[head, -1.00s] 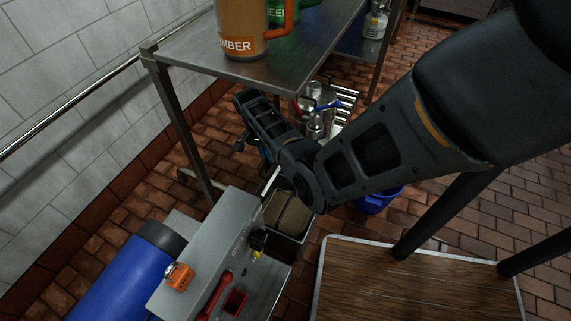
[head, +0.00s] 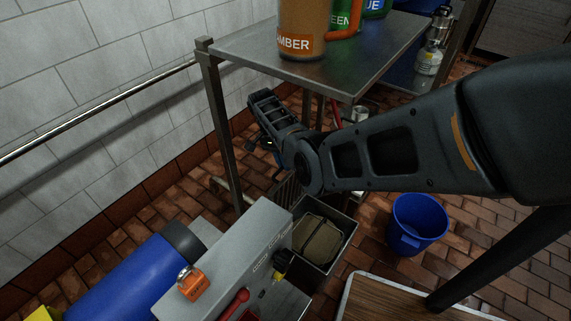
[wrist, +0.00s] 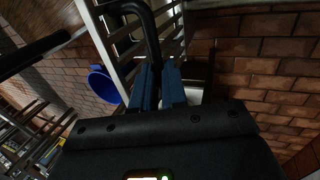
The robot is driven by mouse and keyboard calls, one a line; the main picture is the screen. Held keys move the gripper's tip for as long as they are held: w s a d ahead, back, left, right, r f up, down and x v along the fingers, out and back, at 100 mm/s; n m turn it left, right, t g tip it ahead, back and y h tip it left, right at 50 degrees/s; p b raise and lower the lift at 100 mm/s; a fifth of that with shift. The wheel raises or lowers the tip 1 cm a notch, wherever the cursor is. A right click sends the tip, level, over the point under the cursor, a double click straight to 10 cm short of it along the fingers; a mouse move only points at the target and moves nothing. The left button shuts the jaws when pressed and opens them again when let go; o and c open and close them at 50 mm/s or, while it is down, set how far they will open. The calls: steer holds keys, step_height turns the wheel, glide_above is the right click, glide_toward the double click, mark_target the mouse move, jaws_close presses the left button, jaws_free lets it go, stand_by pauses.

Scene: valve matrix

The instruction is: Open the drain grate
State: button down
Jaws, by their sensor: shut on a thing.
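My gripper (wrist: 158,78) has blue fingers, closed on a black curved handle (wrist: 150,28) in the wrist view. Pale metal bars of the drain grate (wrist: 108,42) lie around the handle, and the bars look tilted to the floor bricks. In the head view my gripper (head: 280,160) hangs beneath the left end of the steel table, its fingertips mostly hidden by my own wrist. Some bars of the grate (head: 258,194) show just below it, behind the grey box. The drain opening itself cannot be made out.
The steel table (head: 345,62) carries labelled containers, including an amber one (head: 302,25). A blue bucket (head: 418,222) stands on the floor at right. A grey bin (head: 347,238) and a bench with a blue cylinder (head: 130,278) are in front. A tiled wall is at left.

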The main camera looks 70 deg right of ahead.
steer(key=shift+s+a+f, duration=0.2)
steer(key=shift+a+f, duration=0.05)
steer(key=shift+f, duration=0.1)
steer(key=c, duration=1.4)
jaws_free()
steer(key=shift+c, duration=0.2)
steer(key=shift+o, duration=1.4)
steer(key=shift+w+d+r, duration=0.1)
steer(key=shift+r, duration=0.1)
steer(key=shift+w+r, duration=0.1)
steer(key=shift+d+r+p, duration=0.1)
steer(key=shift+r+p, duration=0.2)
steer(key=shift+p, duration=0.05)
steer(key=w+d+b, duration=0.3)
steer(key=w+b, duration=0.9)
steer(key=b, duration=0.5)
